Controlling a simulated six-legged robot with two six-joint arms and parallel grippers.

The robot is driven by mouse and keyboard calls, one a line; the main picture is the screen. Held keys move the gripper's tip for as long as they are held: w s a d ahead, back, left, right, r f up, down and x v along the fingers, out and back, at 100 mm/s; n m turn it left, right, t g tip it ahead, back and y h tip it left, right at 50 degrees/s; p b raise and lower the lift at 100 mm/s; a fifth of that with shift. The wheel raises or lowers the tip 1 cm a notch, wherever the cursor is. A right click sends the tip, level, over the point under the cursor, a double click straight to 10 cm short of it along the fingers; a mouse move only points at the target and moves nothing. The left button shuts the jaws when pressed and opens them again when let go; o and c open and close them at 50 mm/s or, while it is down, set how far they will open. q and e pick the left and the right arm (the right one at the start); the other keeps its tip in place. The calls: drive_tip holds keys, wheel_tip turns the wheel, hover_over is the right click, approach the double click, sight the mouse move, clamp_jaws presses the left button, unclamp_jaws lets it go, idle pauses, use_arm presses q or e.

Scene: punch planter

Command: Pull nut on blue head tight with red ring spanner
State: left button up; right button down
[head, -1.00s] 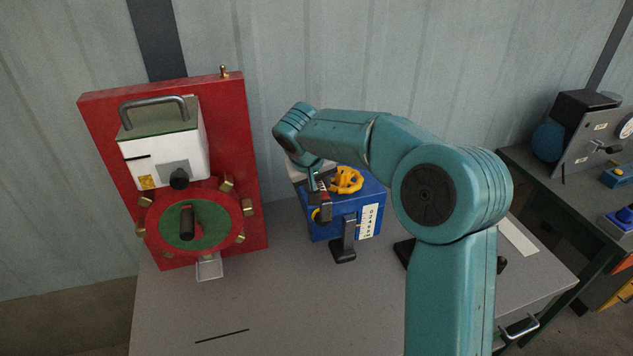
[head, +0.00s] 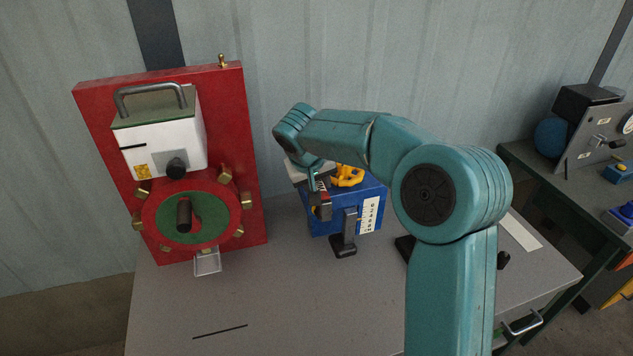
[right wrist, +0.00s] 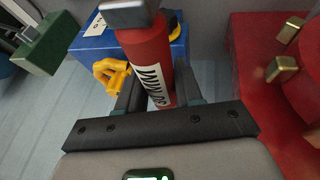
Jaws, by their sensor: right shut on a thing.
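My right gripper (head: 320,190) is in front of the blue head (head: 372,196), a blue box with a yellow handwheel (head: 347,176) and a white marked strip. In the right wrist view its fingers (right wrist: 158,88) are shut on the red handle (right wrist: 146,52) of the spanner, which carries a white printed label. A grey metal end tops the handle at the upper edge of that view. The blue head (right wrist: 92,42) and yellow handwheel (right wrist: 110,73) show behind and left of the handle. The spanner's ring and the nut cannot be made out. My left gripper is not in view.
A red panel (head: 225,130) with a white box (head: 165,148) and a round green-centred dial (head: 205,215) stands left of the blue head. A black stand (head: 344,245) is in front of the head.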

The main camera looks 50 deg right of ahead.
drive_tip(key=shift+f+b, duration=0.9)
drive_tip(key=shift+f, duration=0.1)
drive_tip(key=w+a+m+g+p, duration=0.2)
drive_tip(key=w+a+m+p, duration=0.1)
drive_tip(key=w+a+m, duration=0.2)
drive_tip(key=shift+h, duration=0.4)
idle(0.5)
drive_tip(key=shift+s+d, duration=0.1)
idle(0.3)
drive_tip(key=shift+s+d+b, duration=0.1)
drive_tip(key=shift+s+b, duration=0.15)
drive_tip(key=shift+b, duration=0.05)
drive_tip(key=shift+r, duration=0.15)
